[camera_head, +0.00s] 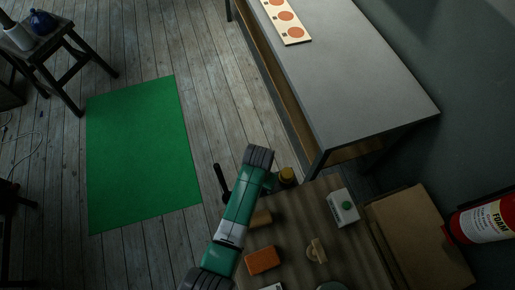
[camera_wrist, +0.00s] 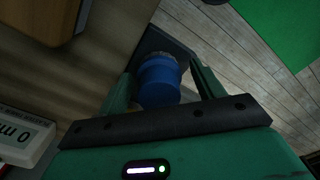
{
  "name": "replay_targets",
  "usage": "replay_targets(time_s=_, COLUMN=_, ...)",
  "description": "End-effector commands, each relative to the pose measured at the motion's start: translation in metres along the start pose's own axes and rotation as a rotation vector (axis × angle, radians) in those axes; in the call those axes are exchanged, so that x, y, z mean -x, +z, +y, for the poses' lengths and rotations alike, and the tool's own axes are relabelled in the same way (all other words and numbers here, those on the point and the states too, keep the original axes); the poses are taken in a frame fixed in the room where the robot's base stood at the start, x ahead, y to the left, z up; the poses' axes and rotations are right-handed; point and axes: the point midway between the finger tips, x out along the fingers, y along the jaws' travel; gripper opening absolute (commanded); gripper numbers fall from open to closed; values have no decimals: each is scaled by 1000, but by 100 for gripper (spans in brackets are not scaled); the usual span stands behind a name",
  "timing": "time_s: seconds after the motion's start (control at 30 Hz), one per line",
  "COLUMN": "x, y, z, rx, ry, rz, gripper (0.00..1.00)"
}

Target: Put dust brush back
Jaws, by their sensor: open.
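My gripper (camera_wrist: 161,73) is open in the wrist view, its two green fingers spread on either side of a blue round object (camera_wrist: 160,84). A greyish, rough-looking edge shows at the blue object's far end, over a dark grey flat surface. I cannot tell whether this is the dust brush, or whether the fingers touch it.
A grey table (camera_head: 345,75) stands beyond. A green mat (camera_head: 140,150) lies on the floor.

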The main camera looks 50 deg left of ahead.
Motion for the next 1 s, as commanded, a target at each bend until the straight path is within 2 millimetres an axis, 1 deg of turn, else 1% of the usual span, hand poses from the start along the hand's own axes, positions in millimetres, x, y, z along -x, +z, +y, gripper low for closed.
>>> replay_targets(time_s=0.17, x=39, y=0, z=1, rx=-2, ry=-1, rz=4, gripper=69)
replay_targets(time_s=0.3, x=75, y=-1, z=0, rx=-1, ry=-1, rz=4, gripper=69)
replay_targets(time_s=0.4, x=96, y=0, z=0, rx=-1, ry=-1, rz=3, gripper=69)
replay_targets(time_s=0.5, x=110, y=-1, z=0, rx=-1, ry=-1, rz=2, gripper=69)
replay_targets(time_s=0.6, x=118, y=0, z=0, rx=0, ry=-1, rz=1, gripper=69)
replay_targets(time_s=0.67, x=120, y=0, z=0, rx=0, ry=-1, rz=1, gripper=69)
replay_targets(time_s=1.0, x=121, y=0, z=0, rx=0, ry=-1, rz=1, gripper=69)
